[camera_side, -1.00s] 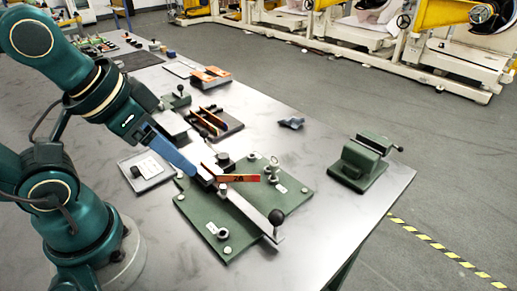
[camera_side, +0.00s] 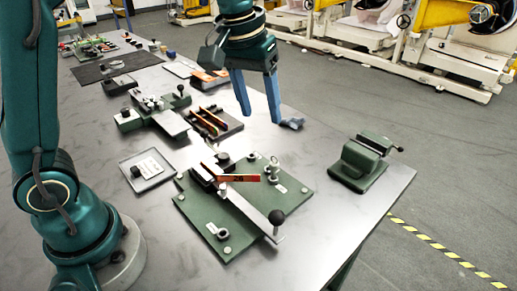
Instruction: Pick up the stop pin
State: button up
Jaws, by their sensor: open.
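A small upright metal pin (camera_side: 273,168), which looks like the stop pin, stands at the back right of the green fixture plate (camera_side: 205,205). A red-orange strip (camera_side: 240,178) and a long metal lever (camera_side: 252,208) with a black ball knob (camera_side: 276,217) are on the same plate. My gripper (camera_side: 261,116) points down with its two blue fingers apart and nothing between them. It is up in the air, above the pin in the picture; its exact height over the table I cannot tell.
A green vise-like block (camera_side: 360,164) stands at the right near the table edge. A grey tray (camera_side: 148,184) is left of the plate. A dark rack with orange strips (camera_side: 226,127) stands behind it.

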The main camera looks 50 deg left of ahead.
jog(key=g, duration=0.2)
send_over(274, 169)
jog(key=w+a, duration=0.1)
notch_tip(274, 169, down, 7)
jog(key=shift+r, duration=0.15)
notch_tip(274, 169, down, 4)
jog(key=shift+s+d+r+g, duration=0.1)
jog(key=shift+r+g, duration=0.05)
jog(key=shift+g, duration=0.25)
jog(key=shift+f, duration=2.55)
grip_shut()
